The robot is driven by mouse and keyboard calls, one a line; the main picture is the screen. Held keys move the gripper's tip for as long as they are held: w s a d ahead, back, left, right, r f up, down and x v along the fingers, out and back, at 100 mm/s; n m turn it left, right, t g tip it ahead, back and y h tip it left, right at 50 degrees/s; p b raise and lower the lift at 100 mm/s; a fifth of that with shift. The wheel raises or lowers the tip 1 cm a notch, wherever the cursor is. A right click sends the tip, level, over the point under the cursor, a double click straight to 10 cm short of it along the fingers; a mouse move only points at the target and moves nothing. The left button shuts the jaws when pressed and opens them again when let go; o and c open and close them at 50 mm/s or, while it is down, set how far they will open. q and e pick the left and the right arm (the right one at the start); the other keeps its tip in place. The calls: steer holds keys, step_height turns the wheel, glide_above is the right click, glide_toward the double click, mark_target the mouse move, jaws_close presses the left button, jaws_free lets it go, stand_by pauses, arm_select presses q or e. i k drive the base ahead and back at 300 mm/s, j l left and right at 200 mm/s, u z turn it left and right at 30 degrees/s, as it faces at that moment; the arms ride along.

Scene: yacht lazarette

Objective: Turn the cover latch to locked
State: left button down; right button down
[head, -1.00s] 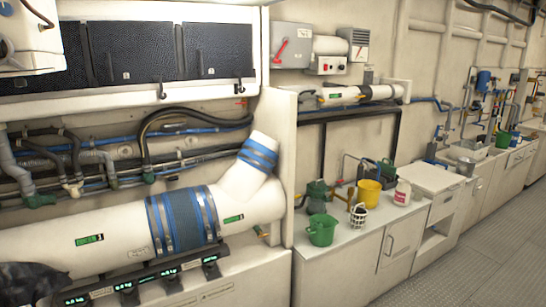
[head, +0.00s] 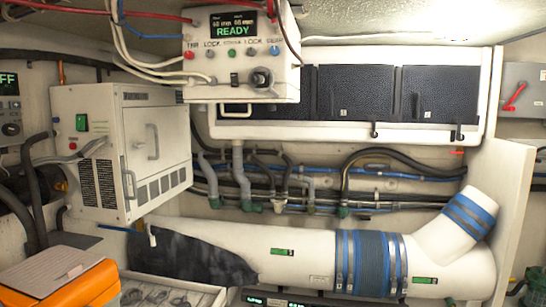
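No part is plainly marked as the cover latch. A white box-shaped unit (head: 135,110) at the left has a small lever (head: 129,185) and a looped handle (head: 152,141) on its front; I cannot tell whether either is the latch. A control box (head: 235,50) at the top centre shows READY in green and has labels that seem to read LOCK. A dark round knob (head: 262,77) sits on its lower right, beside small coloured buttons. Neither of my grippers is in view.
A large white pipe (head: 300,235) with a blue clamped sleeve (head: 370,263) runs below. A dark sheet (head: 190,257) lies over its left end. An orange case (head: 80,290) stands at lower left. Dark-fronted lockers (head: 355,93) line the wall, with hoses below. A red lever switch (head: 514,97) is at right.

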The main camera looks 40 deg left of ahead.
mark_target(138, 145)
steer(key=k+l+u, duration=0.1)
steer(key=l+u, duration=0.15)
steer(key=k+l+u, duration=0.2)
steer(key=l, duration=0.15)
steer(key=u, duration=1.55)
steer(key=i+l+z, duration=0.1)
steer(key=i+l, duration=0.3)
steer(key=i, duration=0.1)
